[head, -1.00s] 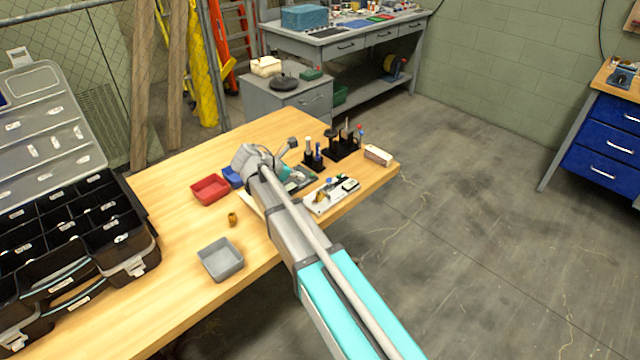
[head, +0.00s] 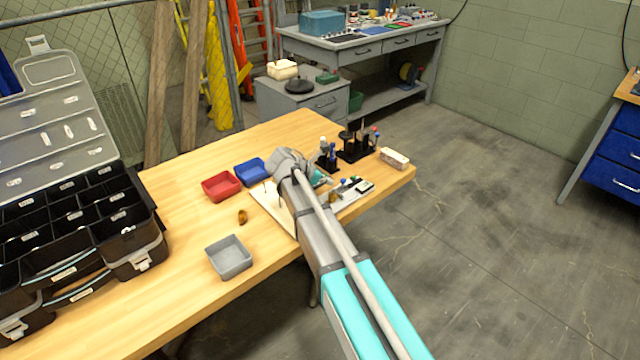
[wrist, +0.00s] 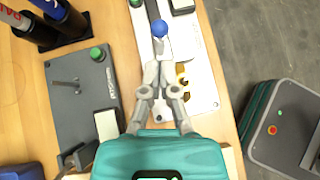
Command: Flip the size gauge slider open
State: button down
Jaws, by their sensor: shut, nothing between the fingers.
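The wrist view shows a white board (wrist: 203,92) with a narrow raised strip and a blue ball knob (wrist: 160,28) along it; I take this to be the size gauge with its slider. My gripper (wrist: 159,66) is shut and empty over the strip, its fingertips just short of the blue knob. Whether they touch the strip I cannot tell. A brass-coloured piece (wrist: 181,80) is on the board right of the fingers. In the head view the board (head: 349,199) is partly covered by my arm, and my fingertips are hidden.
A grey box (wrist: 85,105) with a green button lies left of my gripper. Black holders with upright tools (head: 357,150) stand behind. Red (head: 221,186), blue (head: 250,172) and grey (head: 229,257) trays and an open organiser (head: 80,225) are to the left. The table's edge is close on the right.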

aim_at(337, 188)
jog(key=shift+b+x, duration=0.65)
jog(key=shift+x, duration=0.75)
jog(key=shift+w+d, duration=0.1)
jog(key=shift+w+d, duration=1)
jog(key=shift+d, duration=0.2)
jog(key=shift+r, duration=0.1)
jog(key=shift+p+v, duration=0.8)
jog(key=shift+v, duration=0.15)
jog(key=p+v, duration=0.4)
jog(key=v, duration=0.4)
jog(key=shift+p, duration=0.4)
jog(key=shift+s+a, duration=0.1)
